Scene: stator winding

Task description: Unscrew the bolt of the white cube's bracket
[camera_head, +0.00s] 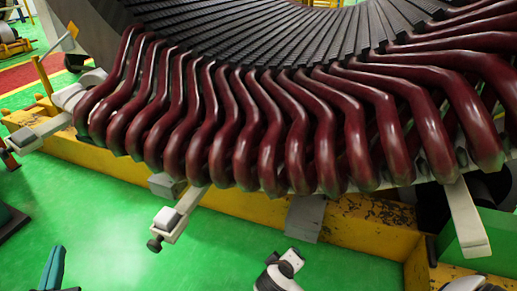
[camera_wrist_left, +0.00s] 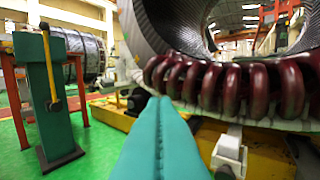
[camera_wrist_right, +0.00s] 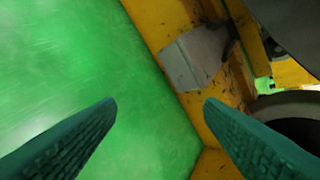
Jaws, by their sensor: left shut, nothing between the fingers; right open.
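A white cube (camera_head: 167,217) sits on a pale bracket arm (camera_head: 190,203) jutting from under the red coils, with a dark bolt (camera_head: 154,244) at its outer end. The left wrist view shows a white bracket (camera_wrist_left: 230,148) right of the fingers, with a dark bolt (camera_wrist_left: 225,173) at the bottom. My left gripper (camera_head: 57,252) is at the lower left of the head view, apart from the bracket. Its teal fingers (camera_wrist_left: 160,103) are shut and empty. My right gripper (camera_wrist_right: 160,104) is open and empty, over the green floor and yellow frame edge.
The large stator with dark red coils (camera_head: 215,125) overhangs a yellow base (camera_head: 375,225). Another bracket (camera_head: 45,130) stands left, and one more (camera_head: 466,220) right. A grey plate (camera_wrist_right: 190,62) lies against the yellow base. Green floor (camera_head: 110,240) is open in front.

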